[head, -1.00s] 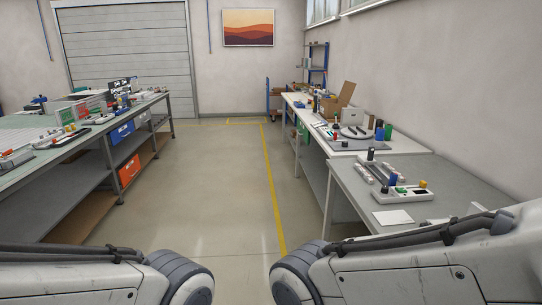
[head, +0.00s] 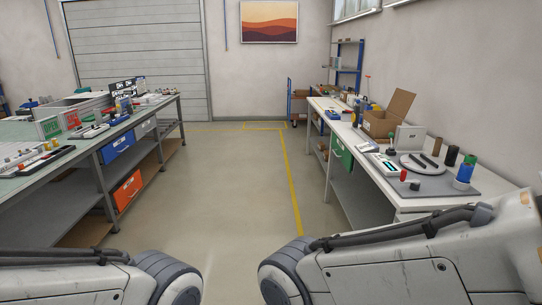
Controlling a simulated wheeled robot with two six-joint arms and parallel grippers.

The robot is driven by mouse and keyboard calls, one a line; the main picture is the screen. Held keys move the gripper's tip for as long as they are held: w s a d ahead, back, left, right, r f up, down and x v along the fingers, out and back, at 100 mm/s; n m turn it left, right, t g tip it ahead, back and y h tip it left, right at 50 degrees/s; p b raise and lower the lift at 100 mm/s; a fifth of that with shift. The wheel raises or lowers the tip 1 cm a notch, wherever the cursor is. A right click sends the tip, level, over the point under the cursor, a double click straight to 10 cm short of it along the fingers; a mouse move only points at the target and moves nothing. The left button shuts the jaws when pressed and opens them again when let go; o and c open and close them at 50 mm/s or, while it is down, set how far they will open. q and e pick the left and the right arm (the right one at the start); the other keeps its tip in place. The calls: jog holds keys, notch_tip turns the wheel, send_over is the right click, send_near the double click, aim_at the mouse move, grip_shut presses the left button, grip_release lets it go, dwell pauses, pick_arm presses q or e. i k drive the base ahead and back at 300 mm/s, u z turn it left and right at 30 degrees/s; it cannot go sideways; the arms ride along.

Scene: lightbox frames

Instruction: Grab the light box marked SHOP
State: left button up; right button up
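On the left workbench (head: 90,143) several sign-like boxes stand upright. One has a green face (head: 50,127) and beside it is one with a red face (head: 71,118). Behind them is a dark box with white lettering (head: 123,88). The green face seems to read OPEN; I cannot read SHOP on any of them from here. Both of my arms show only as thick grey links at the bottom corners. Neither gripper is in view.
A clear floor aisle with a yellow line (head: 290,185) runs ahead. The right workbench (head: 409,202) carries an open cardboard box (head: 377,124), a round turntable (head: 422,164) and cylinders. Blue (head: 118,146) and orange (head: 128,190) drawers hang under the left bench. A blue cart stands far back.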

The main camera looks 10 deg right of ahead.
aim_at(406, 137)
jog(key=z, duration=0.05)
jog(key=i, duration=2)
jog(key=z, duration=0.6)
jog(key=i, duration=2)
jog(key=z, duration=0.7)
jog(key=i, duration=1.25)
jog(key=z, duration=0.25)
